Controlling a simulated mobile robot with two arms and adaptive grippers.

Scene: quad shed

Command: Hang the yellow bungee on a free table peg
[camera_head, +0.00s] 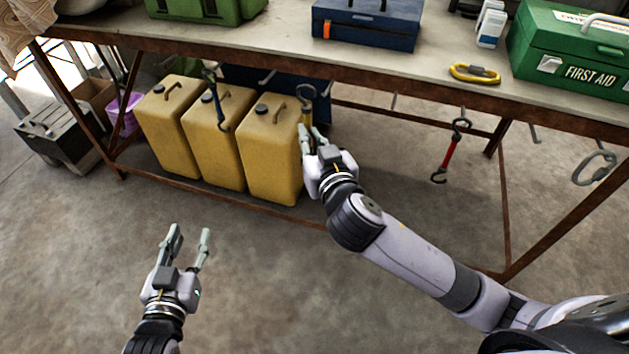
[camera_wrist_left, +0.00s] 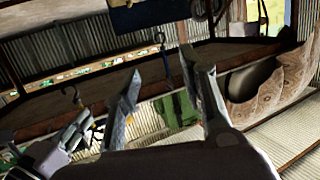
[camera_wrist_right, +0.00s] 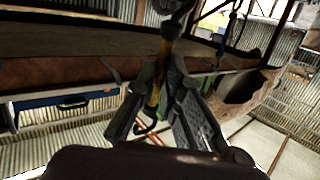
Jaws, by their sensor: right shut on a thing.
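The yellow bungee (camera_head: 306,103) is upright under the table's front edge, its dark upper hook just below the edge. My right gripper (camera_head: 313,132) is shut on it. In the right wrist view the yellow bungee (camera_wrist_right: 166,52) runs between my fingers, with a dark hook at each end. I cannot tell whether the upper hook rests on a peg. Bare pegs show under the table edge, one left of the bungee (camera_head: 267,78), one right of it (camera_head: 394,101) and one farther right (camera_head: 534,133). My left gripper (camera_head: 189,238) is open and empty above the floor.
A dark blue bungee (camera_head: 218,108), a red bungee (camera_head: 451,152) and a grey carabiner (camera_head: 594,168) hang along the table edge. Yellow jerrycans (camera_head: 272,160) stand beneath. The tabletop (camera_head: 270,32) holds a yellow carabiner (camera_head: 474,73), a blue toolbox (camera_head: 367,24) and a first aid box (camera_head: 575,50).

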